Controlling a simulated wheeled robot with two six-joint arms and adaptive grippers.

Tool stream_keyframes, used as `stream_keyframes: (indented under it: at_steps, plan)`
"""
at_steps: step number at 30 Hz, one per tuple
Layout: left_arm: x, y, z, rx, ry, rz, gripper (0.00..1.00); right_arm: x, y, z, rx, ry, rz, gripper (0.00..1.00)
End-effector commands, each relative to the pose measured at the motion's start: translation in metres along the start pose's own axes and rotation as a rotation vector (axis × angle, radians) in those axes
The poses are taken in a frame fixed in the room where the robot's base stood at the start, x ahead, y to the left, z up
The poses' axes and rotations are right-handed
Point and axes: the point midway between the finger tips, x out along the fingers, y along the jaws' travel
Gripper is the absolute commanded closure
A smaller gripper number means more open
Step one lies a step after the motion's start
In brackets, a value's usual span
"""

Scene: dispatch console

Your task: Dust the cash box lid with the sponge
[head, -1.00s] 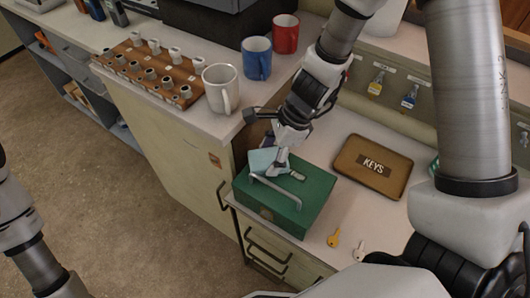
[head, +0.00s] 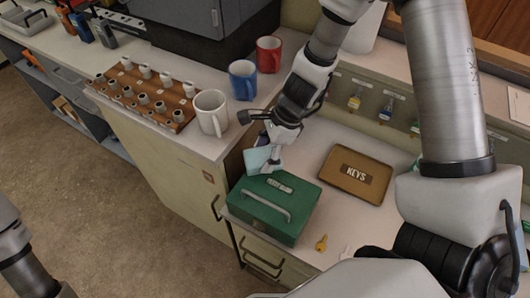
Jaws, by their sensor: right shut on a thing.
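The green cash box (head: 262,225) sits shut on the lower counter, with a grey carrying handle (head: 266,208) and a small label plate (head: 280,185) on its lid. My right gripper (head: 271,163) is shut on a light blue sponge (head: 258,160) at the back left edge of the box. The sponge is tilted; I cannot tell whether it touches the lid. Of my left arm, only a link shows at the lower left; its gripper is out of view.
A brown KEYS tray (head: 378,195) lies right of the box, and a yellow key (head: 321,243) lies in front. White (head: 209,112), blue (head: 242,80) and red (head: 268,54) mugs and a wooden stamp rack (head: 124,95) stand on the higher counter.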

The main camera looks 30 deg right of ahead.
Motion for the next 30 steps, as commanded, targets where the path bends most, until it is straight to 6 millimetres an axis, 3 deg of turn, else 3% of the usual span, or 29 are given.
stream_keyframes:
  at_steps: [1,3,13,22,30]
  plan:
    - [-0.013,0.0,0.0,0.0,0.0,0.0,0.0,-0.012,0.0,0.005,0.0,0.0,0.0,0.9]
    - [-0.019,0.0,0.0,0.0,0.0,0.0,0.0,-0.018,0.001,0.007,0.0,0.0,0.0,0.9]
    - [-0.018,0.0,0.0,0.0,0.0,0.0,0.0,-0.018,0.001,0.008,0.0,0.0,0.0,0.9]
    - [-0.049,0.0,0.0,0.0,0.0,0.0,0.0,-0.046,0.001,0.019,0.0,-0.001,0.0,0.9]
    - [-0.046,0.0,0.0,0.0,0.0,0.0,0.0,-0.044,0.001,0.019,0.0,-0.001,0.0,0.9]
